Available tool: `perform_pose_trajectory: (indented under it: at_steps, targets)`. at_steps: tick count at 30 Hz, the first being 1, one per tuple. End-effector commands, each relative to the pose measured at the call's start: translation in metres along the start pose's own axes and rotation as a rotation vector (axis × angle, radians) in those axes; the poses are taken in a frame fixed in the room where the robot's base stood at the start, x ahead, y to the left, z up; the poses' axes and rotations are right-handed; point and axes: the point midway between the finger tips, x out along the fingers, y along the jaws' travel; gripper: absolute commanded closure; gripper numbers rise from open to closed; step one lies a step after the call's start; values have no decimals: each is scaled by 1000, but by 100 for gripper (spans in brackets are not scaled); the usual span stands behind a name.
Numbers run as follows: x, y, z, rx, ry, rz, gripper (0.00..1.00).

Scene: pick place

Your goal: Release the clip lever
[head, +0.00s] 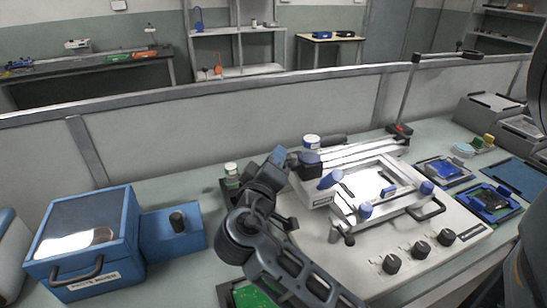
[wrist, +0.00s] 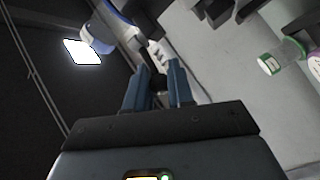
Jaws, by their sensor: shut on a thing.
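A white fixture (head: 318,225) with a raised frame, metal rails and several blue-capped clamps stands on the bench. My gripper (head: 283,160) is at the fixture's back left corner, beside a blue-and-white capped part (head: 311,148). In the wrist view, my gripper's two blue fingers (wrist: 159,88) are shut on a small dark piece (wrist: 158,81), which seems to be the clip lever's end. A metal part and a blue-and-white rounded part (wrist: 98,41) lie just past the fingertips. The fingers hide most of the held piece, and its exact shape cannot be told.
A blue box (head: 85,240) with a handle stands at left. Black knobs (head: 391,263) line the fixture's front. Blue trays (head: 490,203) lie at right. A low partition (head: 240,110) runs behind the bench.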

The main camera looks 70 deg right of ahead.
Motion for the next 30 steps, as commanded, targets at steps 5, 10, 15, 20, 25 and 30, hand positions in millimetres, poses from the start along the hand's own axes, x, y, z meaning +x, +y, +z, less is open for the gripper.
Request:
perform_pose_trajectory:
  at_steps: [5,10,15,20,25,30]
  targets:
    - [-2,0,2,-1,42,-30,100]
    - [-2,0,1,0,44,-31,100]
    - [-2,0,1,0,43,-31,72]
    - [-2,0,1,0,43,-30,56]
    - [-2,0,1,0,43,-30,54]
    - [-7,0,1,0,44,-30,54]
